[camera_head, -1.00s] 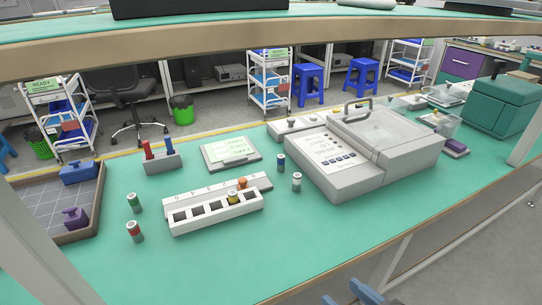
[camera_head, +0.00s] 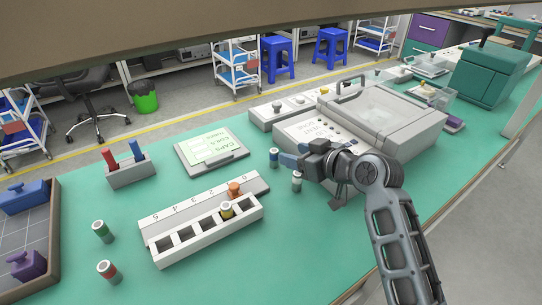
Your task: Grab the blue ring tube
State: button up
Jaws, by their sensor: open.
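The blue ring tube (camera_head: 273,158) stands upright on the green bench, left of the grey machine. It is small and grey with a blue band near its top. My gripper (camera_head: 287,153) reaches in from the right over the machine's front left corner. Its jaws are open, and its fingertips point left, close to the right side of the blue ring tube. I cannot tell whether the tube lies between the fingers. Nothing is seen held in the jaws.
A white-ringed tube (camera_head: 297,182) stands just below my gripper. The grey machine (camera_head: 385,135) is behind it. A caps board (camera_head: 211,153) lies behind the rack.

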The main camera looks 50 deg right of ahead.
aim_at(274, 152)
jog(key=x, duration=0.6)
jog(key=shift+w+a+f, duration=0.2)
jog(key=shift+a+f, duration=0.1)
jog(key=shift+f, duration=0.1)
jog(key=shift+c, duration=0.2)
grip_shut()
